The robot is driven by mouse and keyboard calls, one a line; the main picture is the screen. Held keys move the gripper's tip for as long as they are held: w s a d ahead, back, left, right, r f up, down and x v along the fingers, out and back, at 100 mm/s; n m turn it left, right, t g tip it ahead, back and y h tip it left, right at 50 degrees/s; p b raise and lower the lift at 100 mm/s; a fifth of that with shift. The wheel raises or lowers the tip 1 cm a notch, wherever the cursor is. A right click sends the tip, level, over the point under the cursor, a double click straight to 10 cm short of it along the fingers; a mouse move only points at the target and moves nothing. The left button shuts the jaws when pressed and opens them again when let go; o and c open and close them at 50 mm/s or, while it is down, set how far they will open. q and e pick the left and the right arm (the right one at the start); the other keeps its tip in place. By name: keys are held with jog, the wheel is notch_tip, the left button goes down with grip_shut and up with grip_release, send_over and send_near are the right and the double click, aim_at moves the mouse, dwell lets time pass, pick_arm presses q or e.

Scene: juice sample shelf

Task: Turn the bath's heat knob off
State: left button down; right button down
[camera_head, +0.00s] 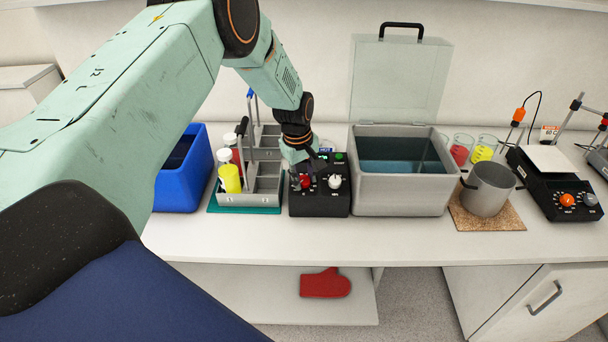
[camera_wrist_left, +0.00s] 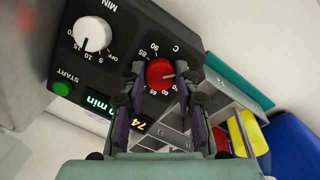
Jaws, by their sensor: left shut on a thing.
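The bath's control box (camera_head: 320,203) is black and stands on the bench, left of the grey water bath (camera_head: 398,195) with its clear lid up. The red heat knob (camera_wrist_left: 160,73) has a scale marked C around it and shows between my left gripper's fingers. My left gripper (camera_head: 300,180) reaches down to the box front and is shut on the red knob; it also shows in the left wrist view (camera_wrist_left: 160,88). The white MIN knob (camera_head: 335,181) is beside it. The wrist view shows a lit orange display (camera_wrist_left: 138,127) reading about 74. My right gripper is not in view.
A metal rack (camera_head: 250,199) with capped tubes and a blue bin (camera_head: 180,197) stand left of the box. A pot (camera_head: 488,190) on a cork mat and a black hotplate (camera_head: 560,187) stand to the right. The bench front is clear.

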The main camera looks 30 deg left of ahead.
pick_arm(q)
jog(key=shift+w+a+r, duration=0.1)
jog(key=shift+w+r, duration=0.2)
jog(key=c, duration=1.4)
grip_release()
jog(key=o, duration=0.4)
jog(key=shift+s, duration=0.25)
jog(key=shift+f, duration=0.15)
jog(key=r, duration=0.4)
jog(key=s+r, duration=0.1)
jog(key=r, duration=0.3)
jog(key=s+r, duration=0.1)
jog(key=r, duration=0.3)
